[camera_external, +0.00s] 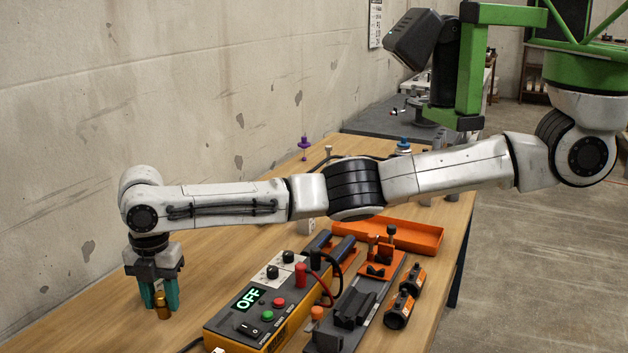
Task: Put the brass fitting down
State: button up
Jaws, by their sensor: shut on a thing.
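The brass fitting (163,307) is a small gold-coloured cylinder at the left of the table. It stands upright at the tips of my gripper (160,294), which points straight down with its teal fingers shut on it. The fingers hide part of the fitting's upper end. Its lower end is at or very near the wooden table top (105,311); I cannot tell whether it touches.
A yellow-sided control box (257,310) with a green OFF display stands right of my gripper. Beyond it are a dark clamp rail (352,309), orange-black cylinders (399,311) and an orange tray (403,236). The wall runs along the left. Bare wood surrounds the fitting.

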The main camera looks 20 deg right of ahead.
jog(key=shift+w+a+f+b, duration=0.25)
jog(key=shift+f+b, duration=0.3)
jog(key=shift+b, duration=0.65)
jog(key=shift+a, duration=0.1)
jog(key=b, duration=0.2)
jog(key=f+b, duration=0.1)
jog(key=b, duration=0.1)
jog(key=shift+w+a+b, duration=0.2)
jog(key=shift+w+b, duration=0.05)
jog(key=shift+b, duration=0.1)
jog(key=shift+f+b, duration=0.4)
jog(key=shift+f, duration=0.8)
jog(key=shift+f, duration=0.2)
jog(key=o, duration=1.1)
jog(key=shift+r, duration=0.2)
notch_tip(320, 180, up, 8)
jog(key=p, duration=0.5)
jog(key=shift+f, duration=0.25)
